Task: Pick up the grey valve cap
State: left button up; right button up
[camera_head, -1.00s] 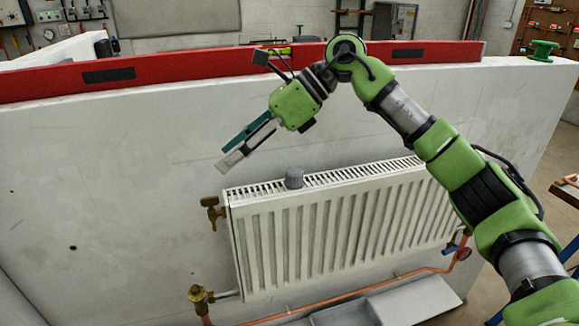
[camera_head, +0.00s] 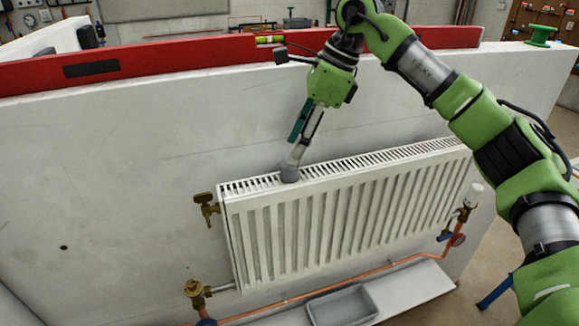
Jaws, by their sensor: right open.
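The grey valve cap (camera_head: 289,173) sits upright on the top grille of the white radiator (camera_head: 345,205), near its left end. My right gripper (camera_head: 294,160) is directly above the cap and points down at it. Its fingers are open, and the tips are at or just over the cap's top; I cannot tell whether they touch it. The fingertips partly cover the cap. My left gripper is not in view.
A brass valve (camera_head: 207,208) is at the radiator's upper left, another (camera_head: 197,292) below. A copper pipe (camera_head: 330,287) runs under the radiator, above a grey tray (camera_head: 342,306). A red level (camera_head: 150,62) lies along the wall top. A green spool (camera_head: 541,35) stands at right.

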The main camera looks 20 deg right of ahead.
aim_at(289, 170)
jog(key=x, duration=0.1)
jog(key=p+x, duration=0.1)
jog(key=x, duration=0.1)
jog(key=p+x, duration=0.1)
jog(key=shift+s+f, duration=0.25)
jog(key=shift+s, duration=0.1)
jog(key=shift+w+f, duration=0.15)
jog(key=shift+f, duration=0.3)
jog(key=c, duration=0.9)
